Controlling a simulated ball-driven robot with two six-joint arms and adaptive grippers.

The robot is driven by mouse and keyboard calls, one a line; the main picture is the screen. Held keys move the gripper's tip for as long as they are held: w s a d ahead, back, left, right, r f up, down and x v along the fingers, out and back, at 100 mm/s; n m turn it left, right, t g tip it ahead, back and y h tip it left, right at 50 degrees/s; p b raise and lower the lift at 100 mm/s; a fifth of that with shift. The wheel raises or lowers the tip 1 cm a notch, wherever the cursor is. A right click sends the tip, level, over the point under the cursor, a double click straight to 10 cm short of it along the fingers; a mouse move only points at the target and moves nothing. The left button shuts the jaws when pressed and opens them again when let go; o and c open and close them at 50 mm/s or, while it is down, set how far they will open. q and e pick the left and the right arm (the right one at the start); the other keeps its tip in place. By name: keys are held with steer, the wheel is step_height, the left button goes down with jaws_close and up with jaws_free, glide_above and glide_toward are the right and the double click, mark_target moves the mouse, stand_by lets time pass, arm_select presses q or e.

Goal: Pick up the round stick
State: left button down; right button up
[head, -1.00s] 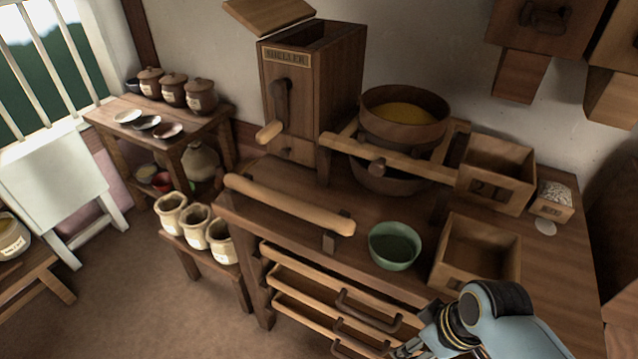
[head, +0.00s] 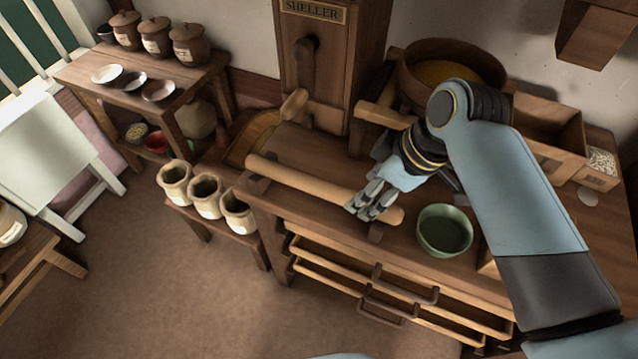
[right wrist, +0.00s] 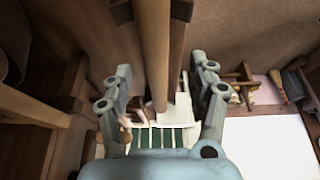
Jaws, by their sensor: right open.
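The round stick (head: 312,185) is a pale wooden rod lying across dark supports along the front edge of the bench. My right gripper (head: 366,211) is open over the stick near its right end, pointing down at it. In the right wrist view the stick (right wrist: 153,50) runs lengthwise between the two spread fingers of my gripper (right wrist: 159,72); I cannot tell whether they touch it. Part of the stick is hidden behind the fingers in the head view. My left gripper is not in view.
A green bowl (head: 444,231) stands on the bench just right of the stick's end. The tall sheller box (head: 345,70) stands behind, with its crank handle (head: 294,104) near the stick. Drawers (head: 330,262) stick out below the bench front. Several jars stand on a low bench (head: 190,222) at left.

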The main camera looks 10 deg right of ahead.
mark_target(320, 187)
steer(key=x, duration=0.4)
steer(key=shift+w+d+f, duration=0.2)
steer(key=shift+w+f, duration=0.05)
steer(key=shift+f, duration=0.2)
steer(key=c, duration=1.1)
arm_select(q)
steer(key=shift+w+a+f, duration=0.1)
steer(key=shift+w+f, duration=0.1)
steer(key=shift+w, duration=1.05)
arm_select(e)
jaws_close()
